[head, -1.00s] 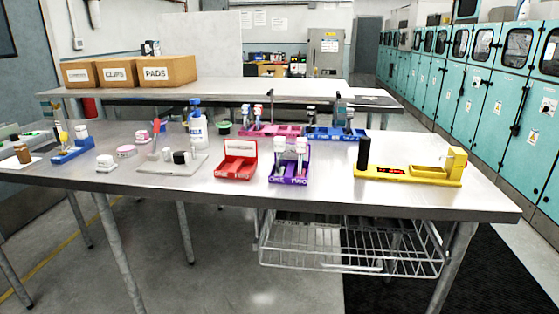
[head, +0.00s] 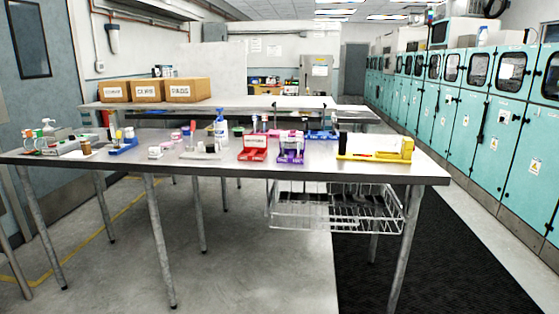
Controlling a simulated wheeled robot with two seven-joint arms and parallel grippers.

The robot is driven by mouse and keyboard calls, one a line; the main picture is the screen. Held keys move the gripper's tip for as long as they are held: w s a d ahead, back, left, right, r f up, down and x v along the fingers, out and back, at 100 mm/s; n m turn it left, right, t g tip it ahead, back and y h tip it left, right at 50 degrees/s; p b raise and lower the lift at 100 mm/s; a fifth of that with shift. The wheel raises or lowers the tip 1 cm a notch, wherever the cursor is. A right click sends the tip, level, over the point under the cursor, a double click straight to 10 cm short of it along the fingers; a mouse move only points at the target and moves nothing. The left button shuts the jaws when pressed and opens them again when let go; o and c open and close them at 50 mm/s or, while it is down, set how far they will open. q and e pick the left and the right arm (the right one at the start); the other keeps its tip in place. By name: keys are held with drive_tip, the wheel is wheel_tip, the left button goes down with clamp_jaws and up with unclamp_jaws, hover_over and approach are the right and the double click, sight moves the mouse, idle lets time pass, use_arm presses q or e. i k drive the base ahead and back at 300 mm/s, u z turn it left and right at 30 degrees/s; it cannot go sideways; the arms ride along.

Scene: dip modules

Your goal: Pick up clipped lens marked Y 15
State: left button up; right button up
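I cannot make out a lens marked Y 15 in the head view; labels on the small items are too small to read. Small items stand on the long metal table (head: 330,173). They include a red module (head: 252,155), a purple module (head: 290,157) with white-topped uprights, a yellow module (head: 375,157) with a black upright, and a blue holder (head: 123,147) at the left. A pink module (head: 287,134) and another blue module (head: 322,134) stand behind. Neither of my grippers is in view.
A wire basket (head: 335,215) hangs under the table's right part. Cardboard boxes (head: 187,91) labelled with words stand on a second table (head: 240,104) behind. Teal cabinets (head: 480,130) line the right wall. The floor (head: 230,270) in front is clear, with a black mat (head: 430,260) at right.

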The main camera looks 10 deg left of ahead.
sight(283, 135)
drive_tip(key=u, duration=0.7)
drive_tip(key=i, duration=0.65)
drive_tip(key=u, duration=0.65)
drive_tip(key=i, duration=1.1)
drive_tip(key=z, duration=1.15)
drive_tip(key=i, duration=0.7)
drive_tip(key=z, duration=0.8)
